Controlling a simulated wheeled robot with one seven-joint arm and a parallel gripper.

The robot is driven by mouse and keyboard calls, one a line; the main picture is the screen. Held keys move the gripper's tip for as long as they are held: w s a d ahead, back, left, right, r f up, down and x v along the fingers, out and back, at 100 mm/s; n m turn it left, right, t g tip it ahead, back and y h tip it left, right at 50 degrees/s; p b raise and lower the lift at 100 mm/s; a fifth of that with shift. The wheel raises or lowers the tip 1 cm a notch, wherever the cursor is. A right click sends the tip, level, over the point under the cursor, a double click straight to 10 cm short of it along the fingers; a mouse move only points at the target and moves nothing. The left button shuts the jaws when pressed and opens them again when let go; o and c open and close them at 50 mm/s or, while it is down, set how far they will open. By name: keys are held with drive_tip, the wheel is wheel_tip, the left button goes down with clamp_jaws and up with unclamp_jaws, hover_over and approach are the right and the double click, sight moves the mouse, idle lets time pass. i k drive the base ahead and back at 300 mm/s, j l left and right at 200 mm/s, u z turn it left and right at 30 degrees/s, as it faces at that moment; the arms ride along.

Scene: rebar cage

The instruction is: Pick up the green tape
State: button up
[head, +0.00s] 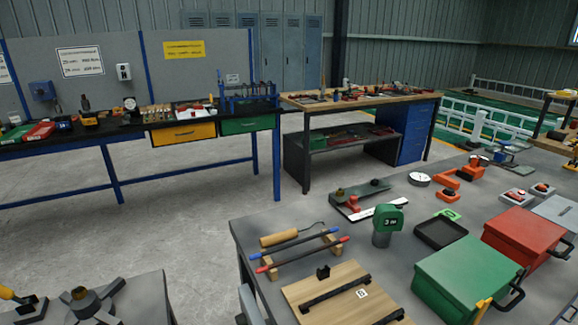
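A green tape (390,218), a rounded case with a pale marking that seems to read "3 m", is on the near grey workbench (262,226) in the head view. A grey-green cylindrical piece (382,239) shows directly below it; I cannot tell whether the two are joined. The tape stands left of a black open tray (440,234) and behind a wooden board (338,287). Nothing covers its front. My gripper is not in view.
A green toolbox (468,278) and a red toolbox (524,240) stand to the right. A rack with red and blue rods (302,250) lies to the left. A white-edged tool (372,212) lies close behind the tape.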

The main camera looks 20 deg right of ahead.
sight(388, 218)
drive_tip(key=i+l, duration=0.1)
drive_tip(key=l, duration=0.3)
drive_tip(key=i+l+z, duration=0.15)
drive_tip(key=l, duration=0.3)
drive_tip(key=i+l, duration=0.1)
drive_tip(key=l, duration=0.3)
drive_tip(key=i+l+z, duration=0.15)
drive_tip(key=l, duration=0.25)
drive_tip(key=i+l, duration=0.1)
drive_tip(key=l, duration=0.3)
drive_tip(key=i+l+z, duration=0.15)
drive_tip(key=l, duration=0.25)
drive_tip(key=i+l, duration=0.15)
drive_tip(key=l, duration=0.2)
drive_tip(key=i+l+z, duration=0.15)
drive_tip(key=l, duration=0.2)
